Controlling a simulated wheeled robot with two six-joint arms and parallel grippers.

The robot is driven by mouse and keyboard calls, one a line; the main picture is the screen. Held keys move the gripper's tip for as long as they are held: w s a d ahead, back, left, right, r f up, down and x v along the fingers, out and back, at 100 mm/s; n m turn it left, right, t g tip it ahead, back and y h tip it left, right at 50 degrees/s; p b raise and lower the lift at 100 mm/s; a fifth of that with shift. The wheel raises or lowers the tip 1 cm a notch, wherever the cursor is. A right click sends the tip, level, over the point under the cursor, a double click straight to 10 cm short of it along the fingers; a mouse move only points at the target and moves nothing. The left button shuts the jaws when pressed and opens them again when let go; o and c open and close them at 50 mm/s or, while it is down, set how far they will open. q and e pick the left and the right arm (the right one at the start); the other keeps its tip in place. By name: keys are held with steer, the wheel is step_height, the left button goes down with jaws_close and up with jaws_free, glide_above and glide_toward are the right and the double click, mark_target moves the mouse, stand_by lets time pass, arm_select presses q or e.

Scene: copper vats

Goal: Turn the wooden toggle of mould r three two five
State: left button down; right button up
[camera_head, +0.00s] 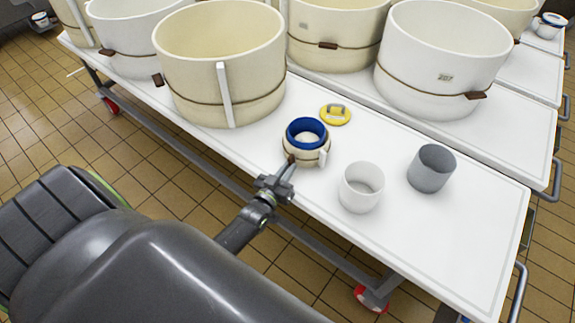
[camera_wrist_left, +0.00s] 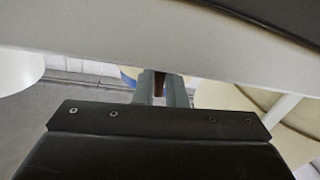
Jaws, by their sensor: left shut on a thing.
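A small cream mould (camera_head: 320,156) with a blue inner cup (camera_head: 307,133) stands near the front edge of the white table. Its number cannot be read. A white upright strip is on its right side. My left gripper (camera_head: 289,167) reaches its front left side and is shut on a small brown wooden toggle (camera_head: 291,158). In the left wrist view the brown toggle (camera_wrist_left: 159,84) shows between the two grey fingers of the gripper (camera_wrist_left: 160,92). The fingers hide part of the toggle. My right gripper is not in view.
A yellow lid (camera_head: 336,115) lies behind the small mould. A white cup (camera_head: 361,189) and a grey cup (camera_head: 432,168) stand to its right. Large moulds (camera_head: 222,65) with brown toggles stand behind; a white one (camera_head: 440,60) reads 207. The table's right front (camera_head: 460,245) is clear.

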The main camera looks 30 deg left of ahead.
arm_select(q)
steer(key=shift+m, duration=0.9)
steer(key=c, duration=1.5)
jaws_free()
steer(key=shift+s, duration=0.1)
